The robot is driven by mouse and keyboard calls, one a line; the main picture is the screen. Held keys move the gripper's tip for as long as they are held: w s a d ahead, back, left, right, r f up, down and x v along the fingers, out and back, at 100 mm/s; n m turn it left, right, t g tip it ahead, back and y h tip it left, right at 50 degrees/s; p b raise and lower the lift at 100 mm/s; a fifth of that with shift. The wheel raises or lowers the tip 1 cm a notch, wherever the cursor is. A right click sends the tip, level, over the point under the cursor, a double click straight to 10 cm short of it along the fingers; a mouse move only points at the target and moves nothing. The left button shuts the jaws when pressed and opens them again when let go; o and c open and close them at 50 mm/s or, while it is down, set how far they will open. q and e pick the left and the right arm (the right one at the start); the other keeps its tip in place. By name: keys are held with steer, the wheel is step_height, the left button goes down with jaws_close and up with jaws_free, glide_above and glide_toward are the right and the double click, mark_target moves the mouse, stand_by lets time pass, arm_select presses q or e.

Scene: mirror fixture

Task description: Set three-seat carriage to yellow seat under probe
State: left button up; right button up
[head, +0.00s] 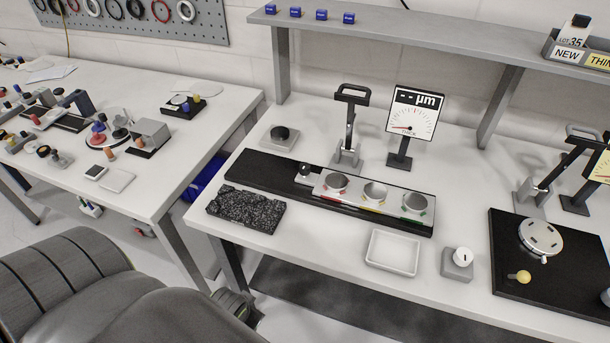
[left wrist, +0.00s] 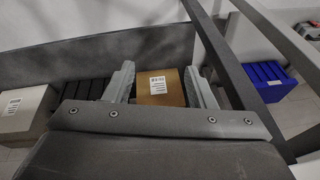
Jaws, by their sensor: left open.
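The three-seat carriage (head: 357,200) is a silver plate on a long black rail (head: 262,170). Its round seats are marked red (head: 336,183), yellow (head: 374,191) and green (head: 413,202), from left to right. A knob (head: 304,172) stands at its left end. The lever stand (head: 347,142) with a dark handle rises behind the carriage, nearest the red seat; I cannot make out the probe tip. A dial (head: 411,117) reading "-- µm" stands to its right. My left gripper (left wrist: 160,82) is open in the left wrist view, away from the carriage. My right gripper is not in view.
A speckled black slab (head: 246,208), white tray (head: 394,252) and small knob block (head: 457,263) lie in front of the rail. A black board (head: 550,270) with another fixture is at right. Beyond my left fingers is a labelled brown box (left wrist: 160,88); a blue bin (left wrist: 268,82) is right.

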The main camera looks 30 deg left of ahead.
mark_target(303, 167)
arm_select(q)
steer(key=w+a+r+t+p, duration=0.1)
steer(key=w+r+t, duration=0.15)
steer(key=r, duration=0.55)
steer(key=w+a+r+t+p, duration=0.1)
steer(key=w+r, duration=0.3)
steer(key=r, duration=0.4)
steer(key=w+a+r+t+h, duration=0.1)
steer(key=w+a+r+t, duration=0.1)
steer(key=w+r+t, duration=0.4)
steer(key=w+a+r+t, duration=0.15)
steer(key=w+r, duration=0.25)
steer(key=w, duration=0.5)
steer(key=x, duration=0.5)
steer(key=p+x, duration=0.1)
steer(key=x, duration=0.4)
steer(key=f+x, duration=0.1)
steer(key=x, duration=0.5)
steer(key=shift+p, duration=0.3)
jaws_close()
